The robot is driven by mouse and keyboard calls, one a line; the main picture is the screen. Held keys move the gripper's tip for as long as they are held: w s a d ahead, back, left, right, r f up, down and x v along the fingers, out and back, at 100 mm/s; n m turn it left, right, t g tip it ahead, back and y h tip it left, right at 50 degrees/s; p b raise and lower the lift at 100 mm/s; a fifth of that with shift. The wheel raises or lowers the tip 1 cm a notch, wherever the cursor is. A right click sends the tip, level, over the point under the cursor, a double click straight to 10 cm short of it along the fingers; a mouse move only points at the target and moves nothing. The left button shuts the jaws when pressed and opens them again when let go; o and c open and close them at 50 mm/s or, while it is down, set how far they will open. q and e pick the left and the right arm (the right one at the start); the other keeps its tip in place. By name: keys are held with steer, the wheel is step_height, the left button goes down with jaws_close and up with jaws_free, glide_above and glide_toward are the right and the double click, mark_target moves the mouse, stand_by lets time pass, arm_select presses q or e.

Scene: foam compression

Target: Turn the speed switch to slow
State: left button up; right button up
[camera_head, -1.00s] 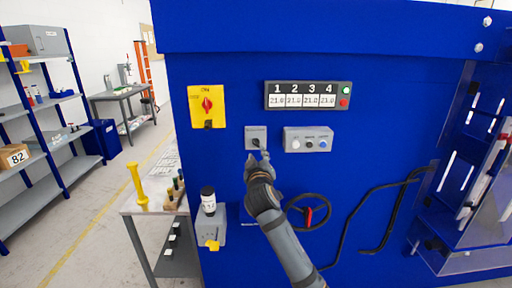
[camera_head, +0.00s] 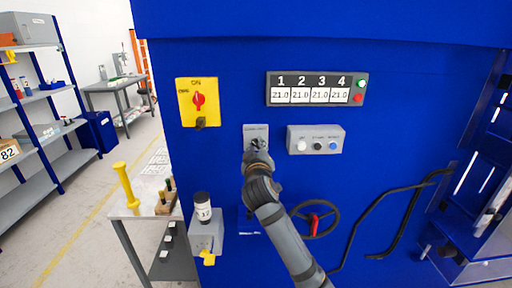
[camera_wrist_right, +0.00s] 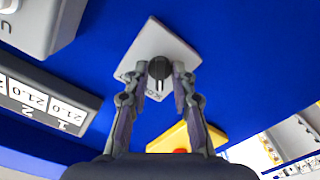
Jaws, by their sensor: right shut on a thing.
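The speed switch is a black knob on a small grey plate (camera_head: 257,130) on the blue machine front, below the number display. The right wrist view shows the black knob (camera_wrist_right: 159,70) in the middle of the grey plate (camera_wrist_right: 160,45), with its lettering partly covered. My right gripper (camera_wrist_right: 159,76) has its fingers on either side of the knob and is shut on it. In the head view my right gripper (camera_head: 257,152) hides most of the knob. I cannot read which setting the knob points to. My left gripper is not in view.
A yellow plate with a red rotary switch (camera_head: 198,102) is at left. A grey button box (camera_head: 315,139) sits just right of the knob plate. The display (camera_head: 316,88) is above. A handwheel (camera_head: 315,219) and black handles (camera_head: 400,215) lie below and right.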

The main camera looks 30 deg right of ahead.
jaws_close()
steer(key=shift+r+n+p, duration=0.25)
steer(key=shift+n+p, duration=0.25)
steer(key=shift+p, duration=0.2)
steer(key=shift+n+p, duration=0.3)
steer(key=shift+n, duration=0.1)
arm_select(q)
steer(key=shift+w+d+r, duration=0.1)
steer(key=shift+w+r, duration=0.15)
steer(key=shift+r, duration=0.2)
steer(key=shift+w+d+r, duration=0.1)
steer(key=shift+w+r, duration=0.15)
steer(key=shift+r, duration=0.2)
arm_select(e)
steer(key=shift+f, duration=0.25)
steer(key=shift+o, duration=2.4)
jaws_free()
steer(key=shift+o, duration=0.3)
steer(key=shift+w+d, duration=0.1)
